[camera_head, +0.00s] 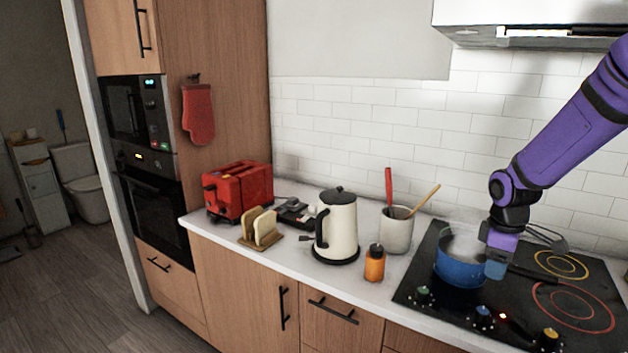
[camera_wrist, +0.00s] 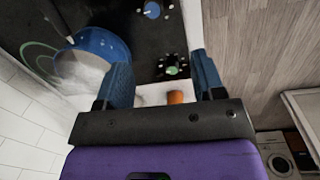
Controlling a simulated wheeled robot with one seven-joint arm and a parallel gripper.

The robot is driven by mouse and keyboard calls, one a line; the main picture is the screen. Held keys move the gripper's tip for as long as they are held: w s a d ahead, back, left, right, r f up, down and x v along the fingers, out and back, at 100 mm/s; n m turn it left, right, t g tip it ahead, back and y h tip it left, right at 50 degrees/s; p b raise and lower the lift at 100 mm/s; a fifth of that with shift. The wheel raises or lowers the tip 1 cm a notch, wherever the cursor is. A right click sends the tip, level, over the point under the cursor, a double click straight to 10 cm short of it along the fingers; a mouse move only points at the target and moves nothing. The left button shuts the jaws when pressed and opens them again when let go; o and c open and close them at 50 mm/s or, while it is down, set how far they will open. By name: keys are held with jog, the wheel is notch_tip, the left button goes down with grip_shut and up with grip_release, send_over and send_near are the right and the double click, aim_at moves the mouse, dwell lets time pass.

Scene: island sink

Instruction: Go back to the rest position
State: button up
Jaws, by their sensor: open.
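My gripper (camera_head: 496,268) is at the right side of the blue pot (camera_head: 458,268) on the black stovetop in the head view. In the wrist view, my gripper (camera_wrist: 160,62) has its two blue fingers spread apart with nothing held between them. The blue pot (camera_wrist: 103,42) lies beyond the left finger there, with a whitish haze over its inside. In the head view the gripper hides part of the pot's right side. I cannot tell whether a finger touches the pot.
The stovetop (camera_head: 425,290) has knobs along its front and a lit red light. Left of it stand an orange bottle (camera_head: 375,263), a utensil crock (camera_head: 397,230), a cream kettle (camera_head: 337,225), toast in a rack (camera_head: 262,229) and a red toaster (camera_head: 238,190). A range hood (camera_head: 530,22) hangs above.

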jog(key=s+a+r+m+t, duration=0.2)
jog(key=s+a+r+m, duration=0.3)
jog(key=s+r, duration=0.5)
jog(key=s+a+r+m+t+y, duration=0.1)
jog(key=s+a+r+m+t, duration=0.2)
jog(key=s+a+r, duration=0.3)
jog(key=s+r+m, duration=0.1)
jog(key=s+r, duration=0.3)
jog(key=s, duration=0.4)
jog(key=shift+s+a+r+m, duration=0.15)
jog(key=shift+s+r+m, duration=0.15)
jog(key=shift+m, duration=0.1)
